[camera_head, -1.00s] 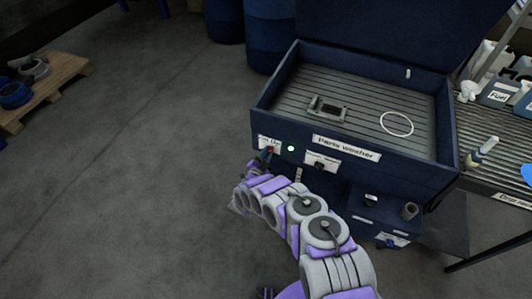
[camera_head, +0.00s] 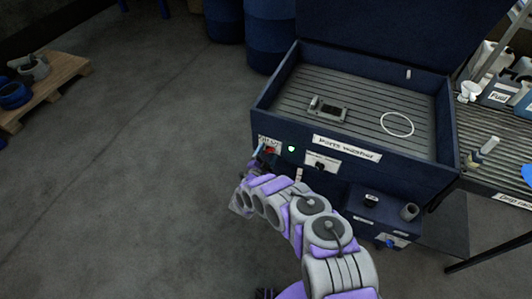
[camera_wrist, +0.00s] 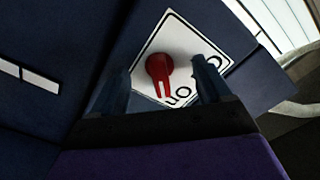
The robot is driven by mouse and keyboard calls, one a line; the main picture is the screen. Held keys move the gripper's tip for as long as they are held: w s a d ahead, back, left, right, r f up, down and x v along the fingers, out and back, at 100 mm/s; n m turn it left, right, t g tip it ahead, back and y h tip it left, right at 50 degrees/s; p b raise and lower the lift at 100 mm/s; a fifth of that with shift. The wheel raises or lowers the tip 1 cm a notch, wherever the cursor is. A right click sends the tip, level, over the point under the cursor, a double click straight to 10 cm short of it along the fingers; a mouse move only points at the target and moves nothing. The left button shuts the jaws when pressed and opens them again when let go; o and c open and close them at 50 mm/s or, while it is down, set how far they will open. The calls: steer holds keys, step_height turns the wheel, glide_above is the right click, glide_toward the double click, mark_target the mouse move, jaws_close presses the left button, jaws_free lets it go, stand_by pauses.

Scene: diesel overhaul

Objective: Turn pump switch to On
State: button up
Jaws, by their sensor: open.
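The pump switch is a red knob (camera_wrist: 160,68) on a white label plate (camera_wrist: 184,40) on the front of the dark blue parts washer (camera_head: 330,135). In the wrist view its forked end points down in the picture, close to the "On" lettering. More lettering at the right is partly hidden by a finger. My gripper (camera_wrist: 161,66) is open, one finger on each side of the knob; whether either touches it I cannot tell. In the head view my gripper (camera_head: 258,157) is at the washer's front left corner, partly hiding the switch and its label.
A lit green lamp (camera_head: 292,149) and another labelled control (camera_head: 320,166) are right of the switch. A metal part (camera_head: 328,109) and a white ring (camera_head: 397,124) lie in the washer basin. A drip rack (camera_head: 490,175) stands at right.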

steer(key=shift+o, duration=0.9)
steer(key=p+v, duration=0.1)
steer(key=v, duration=0.6)
